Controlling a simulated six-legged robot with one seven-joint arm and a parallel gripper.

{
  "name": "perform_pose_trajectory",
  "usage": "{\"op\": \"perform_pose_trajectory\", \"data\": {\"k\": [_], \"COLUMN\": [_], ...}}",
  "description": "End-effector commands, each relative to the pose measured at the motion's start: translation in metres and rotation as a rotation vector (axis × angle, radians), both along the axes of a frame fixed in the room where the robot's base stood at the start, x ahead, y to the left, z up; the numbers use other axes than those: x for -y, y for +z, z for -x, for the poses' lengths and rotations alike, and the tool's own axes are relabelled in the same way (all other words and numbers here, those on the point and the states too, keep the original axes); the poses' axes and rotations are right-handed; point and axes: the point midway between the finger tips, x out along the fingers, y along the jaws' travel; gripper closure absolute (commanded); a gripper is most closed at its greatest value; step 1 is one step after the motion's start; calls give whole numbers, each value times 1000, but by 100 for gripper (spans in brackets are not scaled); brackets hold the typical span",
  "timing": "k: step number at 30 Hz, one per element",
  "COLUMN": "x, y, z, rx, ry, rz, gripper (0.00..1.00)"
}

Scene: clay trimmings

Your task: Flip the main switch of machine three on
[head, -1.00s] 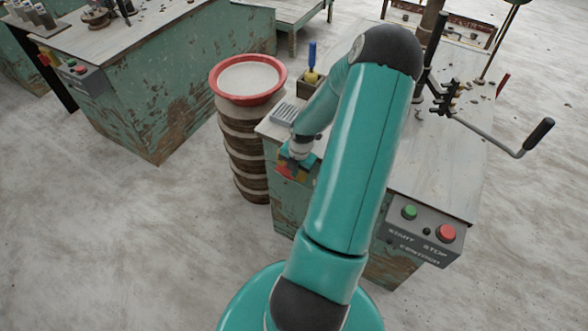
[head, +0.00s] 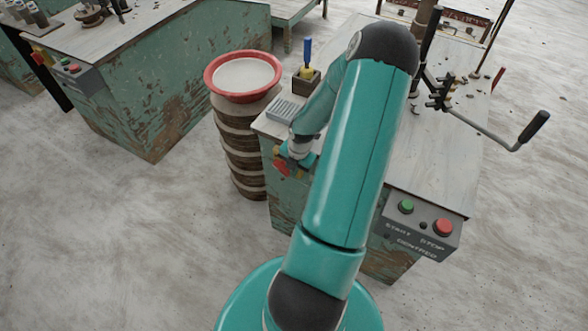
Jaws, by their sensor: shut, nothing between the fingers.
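A green, rust-worn machine bench (head: 440,150) stands in front of me in the head view. On its left front end is a small switch with a red handle (head: 283,168) and a yellow part (head: 277,150). My gripper (head: 286,157) is shut and right at this switch, overlapping it in the picture. My gripper and wrist hide part of the switch, so I cannot tell its position or whether they touch. No number shows on the machine.
A grey control box (head: 422,226) with green and red buttons is at the bench's right front. A stack of round tubs with a red-rimmed basin (head: 245,76) stands close left of my gripper. A crank handle (head: 530,128) juts out right.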

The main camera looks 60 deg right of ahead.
Motion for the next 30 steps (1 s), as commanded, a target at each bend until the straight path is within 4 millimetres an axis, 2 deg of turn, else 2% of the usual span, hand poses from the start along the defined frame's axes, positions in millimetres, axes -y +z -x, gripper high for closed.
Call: {"op": "perform_pose_trajectory", "data": {"k": [16, 30], "x": [0, -1], "y": [16, 18], "z": [0, -2], "rx": [0, 1], "ry": [0, 1], "rz": [1, 0], "gripper": [100, 100]}}
